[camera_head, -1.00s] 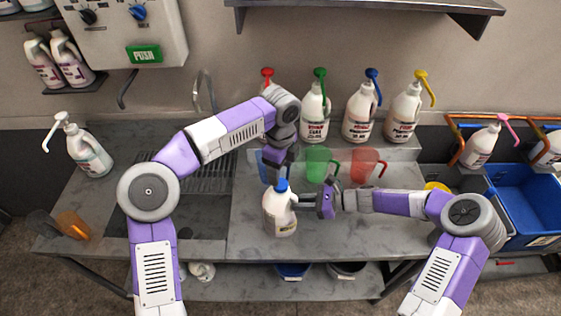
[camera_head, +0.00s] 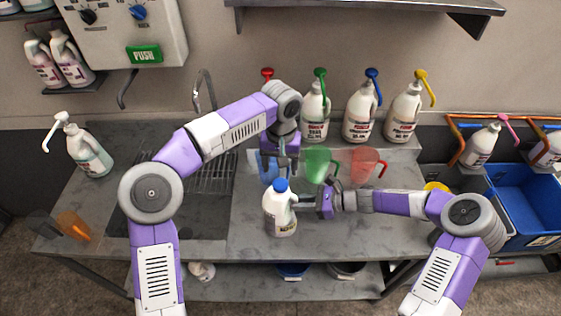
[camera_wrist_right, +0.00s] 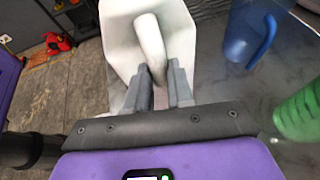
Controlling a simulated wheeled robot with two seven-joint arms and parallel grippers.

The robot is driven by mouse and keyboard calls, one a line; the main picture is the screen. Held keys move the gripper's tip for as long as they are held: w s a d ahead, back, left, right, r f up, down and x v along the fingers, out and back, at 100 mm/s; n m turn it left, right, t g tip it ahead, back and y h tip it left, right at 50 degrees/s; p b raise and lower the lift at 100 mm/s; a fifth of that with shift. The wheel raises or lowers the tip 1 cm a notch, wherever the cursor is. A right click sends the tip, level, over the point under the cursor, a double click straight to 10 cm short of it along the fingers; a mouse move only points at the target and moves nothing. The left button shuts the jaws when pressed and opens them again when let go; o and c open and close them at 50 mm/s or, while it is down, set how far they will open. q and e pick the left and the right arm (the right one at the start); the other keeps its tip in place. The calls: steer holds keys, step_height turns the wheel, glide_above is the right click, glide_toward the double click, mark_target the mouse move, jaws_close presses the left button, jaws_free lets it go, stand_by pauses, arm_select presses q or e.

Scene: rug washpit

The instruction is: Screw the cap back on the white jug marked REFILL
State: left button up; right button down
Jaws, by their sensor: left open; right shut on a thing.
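The white jug (camera_head: 280,212) stands upright on the grey bench, with a blue cap (camera_head: 281,185) seated on its neck. Its label is too small to read. My right gripper (camera_head: 306,200) is shut on the jug's handle from the right. In the right wrist view the fingers (camera_wrist_right: 160,92) close on both sides of the white handle (camera_wrist_right: 150,45). My left gripper (camera_head: 280,168) is open, just above and behind the cap, and looks clear of it. I cannot tell whether the cap is tight.
Blue (camera_head: 266,165), green (camera_head: 318,164) and red (camera_head: 364,165) measuring jugs stand close behind. Several pump bottles (camera_head: 362,115) line the back ledge. A sink (camera_head: 190,205) lies to the left. A blue bin (camera_head: 525,205) is at the right. The bench front is clear.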

mark_target(281, 183)
arm_select(q)
steer(key=n, duration=0.5)
steer(key=shift+r+n, duration=0.25)
steer(key=shift+n, duration=0.15)
steer(key=n, duration=0.4)
steer(key=shift+r+n, duration=0.15)
steer(key=shift+n, duration=0.25)
steer(key=shift+f, duration=4.05)
